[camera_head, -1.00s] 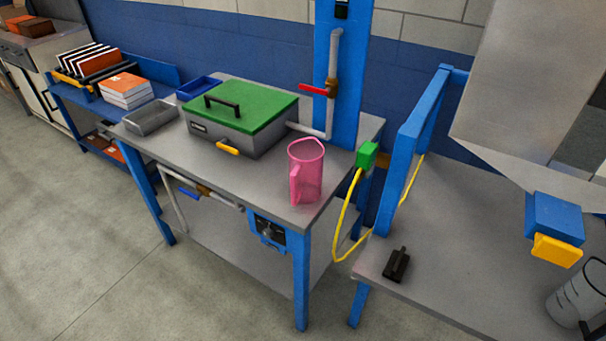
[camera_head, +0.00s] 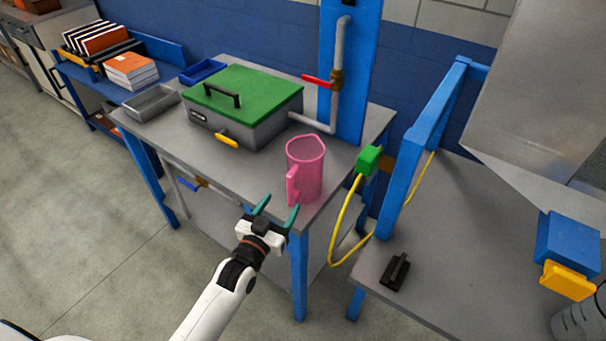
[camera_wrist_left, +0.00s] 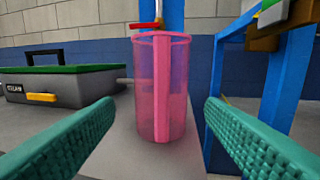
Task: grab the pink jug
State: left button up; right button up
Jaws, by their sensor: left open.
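The pink jug (camera_head: 308,170) stands upright near the right front corner of the grey table (camera_head: 190,158), its handle facing the front left. My left gripper (camera_head: 277,208) is open, with teal fingers, just in front of and below the jug in the head view. In the left wrist view the jug (camera_wrist_left: 161,90) stands ahead, centred between the two spread fingertips (camera_wrist_left: 158,112), with its handle facing me. The fingers do not appear to touch it. My right gripper is not in view.
A grey box with a green lid (camera_head: 245,98) stands left of the jug. A red-handled valve (camera_head: 322,82) on a pipe is behind. A green block (camera_head: 368,160) with a yellow cable (camera_head: 341,225) is to the right, beside a blue frame (camera_head: 420,150).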

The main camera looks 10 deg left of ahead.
aim_at(289, 194)
pick_arm(q)
jog(key=w, duration=0.3)
jog(key=shift+w+d, duration=0.1)
jog(key=shift+d, duration=0.2)
jog(key=shift+w+d+p, duration=0.25)
jog(key=shift+w+p, duration=0.1)
jog(key=shift+w, duration=0.95)
jog(key=shift+w+d+p, duration=0.25)
jog(key=shift+w+p, duration=0.05)
jog(key=shift+w, duration=1)
jog(key=shift+s, duration=0.1)
grip_shut()
